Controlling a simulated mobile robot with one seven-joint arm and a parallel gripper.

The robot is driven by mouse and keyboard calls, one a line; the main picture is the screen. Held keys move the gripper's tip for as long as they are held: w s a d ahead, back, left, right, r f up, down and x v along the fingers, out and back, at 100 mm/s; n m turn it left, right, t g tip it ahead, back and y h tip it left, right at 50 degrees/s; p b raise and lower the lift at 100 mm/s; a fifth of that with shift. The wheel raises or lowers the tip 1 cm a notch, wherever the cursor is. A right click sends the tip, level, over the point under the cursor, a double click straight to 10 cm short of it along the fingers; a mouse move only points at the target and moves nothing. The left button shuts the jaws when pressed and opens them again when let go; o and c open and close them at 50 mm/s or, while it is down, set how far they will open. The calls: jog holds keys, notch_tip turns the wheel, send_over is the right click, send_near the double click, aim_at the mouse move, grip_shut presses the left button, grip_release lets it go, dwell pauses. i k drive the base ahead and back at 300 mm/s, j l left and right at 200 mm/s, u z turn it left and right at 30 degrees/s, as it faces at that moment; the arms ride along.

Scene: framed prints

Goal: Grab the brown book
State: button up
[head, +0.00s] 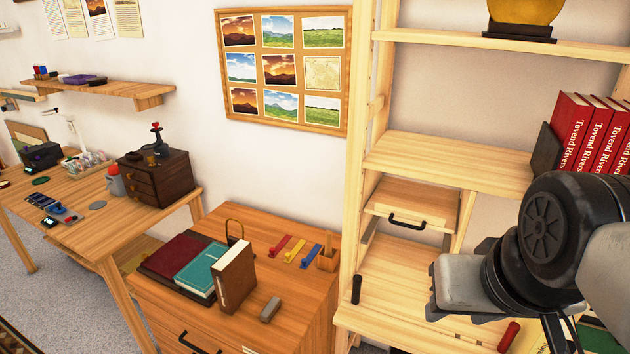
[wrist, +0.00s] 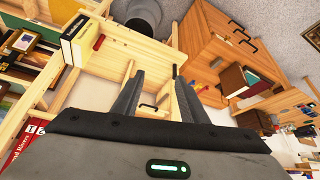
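The brown book (head: 233,277) stands upright with pale page edges showing, on top of a low wooden cabinet (head: 285,310) in the head view. It stands at the right end of a teal book (head: 201,268) and a dark red book (head: 180,254), both lying flat. My gripper (head: 434,290) is well to the right of the brown book, in front of the shelf unit. In the wrist view, my gripper (wrist: 160,78) has its two fingers apart with nothing between them. The group of books shows small and tilted at the right there.
A grey block (head: 270,309), colored small tools (head: 296,251) and a wooden cup (head: 327,258) are on the cabinet top. The shelf unit's upright (head: 357,200) stands between my gripper and the cabinet. A dark drawer box (head: 156,178) is on the desk at left.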

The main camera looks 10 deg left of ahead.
aim_at(234, 276)
jog(key=i+j+z, duration=0.15)
jog(key=j+z, duration=0.15)
jog(key=j, duration=1.4)
jog(key=j+z, duration=0.3)
jog(key=j, duration=1.35)
